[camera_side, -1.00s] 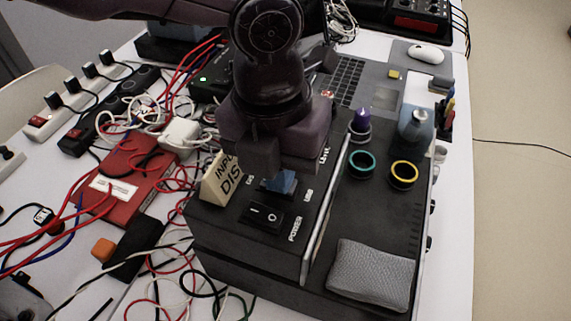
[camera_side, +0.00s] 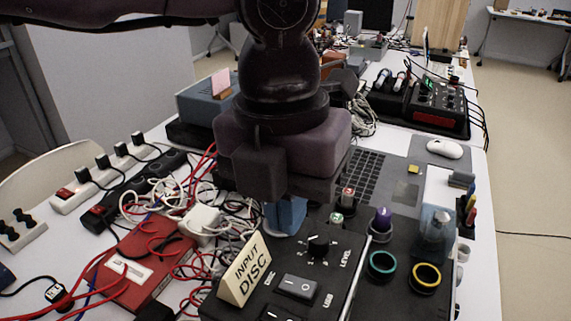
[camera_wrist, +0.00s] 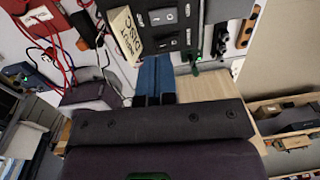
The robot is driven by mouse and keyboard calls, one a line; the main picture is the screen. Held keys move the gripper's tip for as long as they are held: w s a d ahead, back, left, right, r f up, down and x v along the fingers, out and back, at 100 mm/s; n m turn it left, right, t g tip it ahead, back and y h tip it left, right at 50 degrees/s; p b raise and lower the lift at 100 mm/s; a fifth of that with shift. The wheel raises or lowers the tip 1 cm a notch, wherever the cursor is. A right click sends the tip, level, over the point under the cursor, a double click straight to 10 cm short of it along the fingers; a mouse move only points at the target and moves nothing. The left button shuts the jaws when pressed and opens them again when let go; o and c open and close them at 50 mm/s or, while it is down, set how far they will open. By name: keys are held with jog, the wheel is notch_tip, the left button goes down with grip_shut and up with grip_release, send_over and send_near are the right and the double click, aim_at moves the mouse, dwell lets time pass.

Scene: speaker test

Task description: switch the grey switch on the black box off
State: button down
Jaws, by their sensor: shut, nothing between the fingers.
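The black box (camera_side: 345,296) stands at the front of the table. On its top, a grey rocker switch (camera_side: 300,287) marked I and O sits beside the USB label, in front of a black knob (camera_side: 318,246). I cannot tell which end is pressed. A second, darker rocker (camera_side: 276,314) is cut by the bottom edge. My gripper (camera_side: 286,216) has blue fingers, shut and empty, behind the knob and apart from the switch. In the wrist view the shut fingers (camera_wrist: 155,78) point toward the box, at the top.
A cream INPUT DISC sign (camera_side: 246,270) stands left of the switch. Purple, teal and yellow-ringed (camera_side: 426,279) parts stand on the right of the box. A red box (camera_side: 145,262) and tangled cables lie at left. A laptop (camera_side: 375,178) lies behind.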

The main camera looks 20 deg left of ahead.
notch_tip(320, 180, up, 5)
send_over(305, 290)
jog(key=a, duration=0.3)
jog(key=shift+d+f, duration=0.15)
jog(key=shift+d, duration=0.1)
jog(key=shift+d+h, duration=0.15)
jog(key=shift+h, duration=0.35)
jog(key=f, duration=0.4)
jog(key=d+f, duration=0.1)
jog(key=f, duration=0.4)
jog(key=d+f, duration=0.1)
jog(key=f, duration=0.3)
jog(key=shift+f, duration=0.4)
